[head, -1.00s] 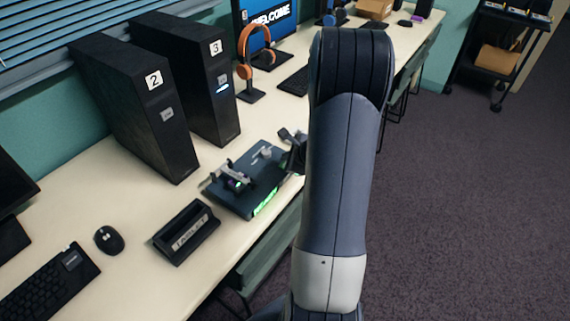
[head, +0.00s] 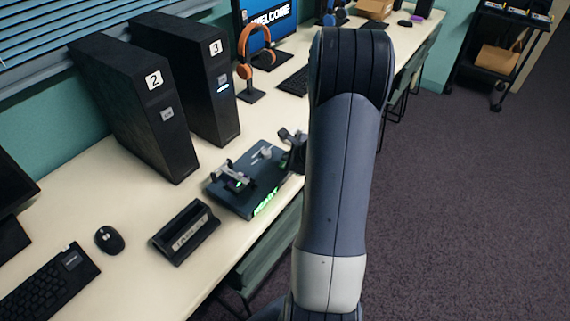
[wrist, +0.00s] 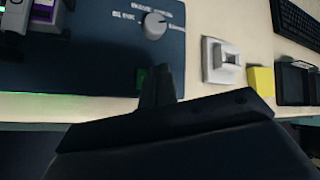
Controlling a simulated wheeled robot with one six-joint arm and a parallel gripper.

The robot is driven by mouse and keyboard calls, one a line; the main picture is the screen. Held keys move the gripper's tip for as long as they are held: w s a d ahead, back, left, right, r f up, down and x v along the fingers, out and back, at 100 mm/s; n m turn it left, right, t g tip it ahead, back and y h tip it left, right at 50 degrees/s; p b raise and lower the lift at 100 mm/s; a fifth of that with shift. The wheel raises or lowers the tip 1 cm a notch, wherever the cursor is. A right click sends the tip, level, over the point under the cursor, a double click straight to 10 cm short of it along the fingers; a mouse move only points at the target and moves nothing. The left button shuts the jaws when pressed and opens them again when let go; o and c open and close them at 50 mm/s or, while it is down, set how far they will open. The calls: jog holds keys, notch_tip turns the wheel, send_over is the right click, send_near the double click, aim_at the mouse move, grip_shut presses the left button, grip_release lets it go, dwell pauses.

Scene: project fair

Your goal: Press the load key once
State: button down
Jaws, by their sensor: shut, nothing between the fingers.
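The dark teal device (head: 232,200) lies on the bench with a lit green label on its front edge. Its top has a grey dial (wrist: 154,25) and a small dark green square key (wrist: 143,77) near its front edge; I cannot read any load marking on that key. My gripper (wrist: 157,88) is shut and empty. Its fingertips are right beside the green key in the wrist view and partly cover it; I cannot tell whether they touch it.
A white plate with a grey square (wrist: 222,61) and a yellow block (wrist: 261,80) are right of the device. A dark labelled holder (head: 185,232) stands left of it. Two black towers (head: 185,75) and an orange headset (head: 256,50) stand behind.

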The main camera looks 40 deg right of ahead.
jog(key=shift+f, duration=0.15)
jog(key=shift+f+b, duration=0.35)
jog(key=shift+b, duration=0.3)
jog(key=shift+f+b, duration=0.35)
jog(key=shift+b, duration=0.2)
dwell(0.3)
jog(key=shift+r, duration=0.1)
jog(key=shift+r+p, duration=0.65)
jog(key=shift+r, duration=0.1)
notch_tip(320, 180, up, 5)
jog(key=p, duration=0.4)
jog(key=shift+f, duration=0.15)
dwell(0.7)
